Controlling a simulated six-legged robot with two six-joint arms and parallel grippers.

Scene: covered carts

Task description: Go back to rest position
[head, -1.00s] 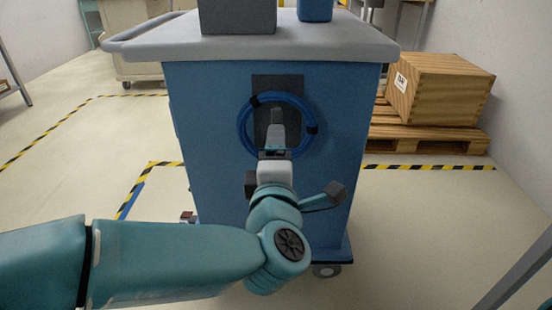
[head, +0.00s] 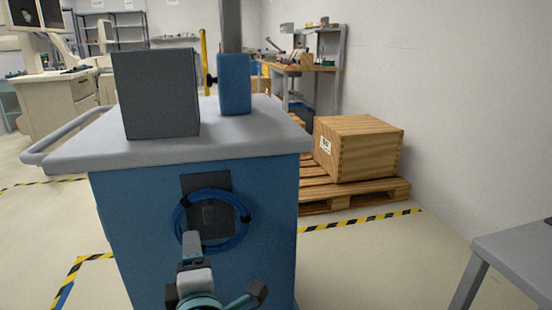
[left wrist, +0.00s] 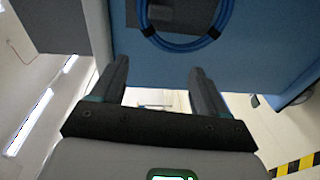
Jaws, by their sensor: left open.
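My left gripper (head: 191,243) shows at the bottom of the head view, in front of the end panel of a blue cart (head: 135,215). Its arm runs down out of the frame. In the left wrist view the gripper (left wrist: 157,75) has two dark fingers wide apart with nothing between them. A coiled blue cable (head: 246,222) hangs on a dark plate on the cart's end panel. The coil also shows at the top of the left wrist view (left wrist: 190,45), beyond the fingertips and apart from them. My right gripper is not in view.
The cart's grey top (head: 240,138) carries a dark grey box (head: 158,95) and a blue container (head: 235,85). A wooden crate (head: 358,148) sits on a pallet (head: 355,195) to the right. A grey table (head: 515,245) stands at the right edge. Floor between is clear.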

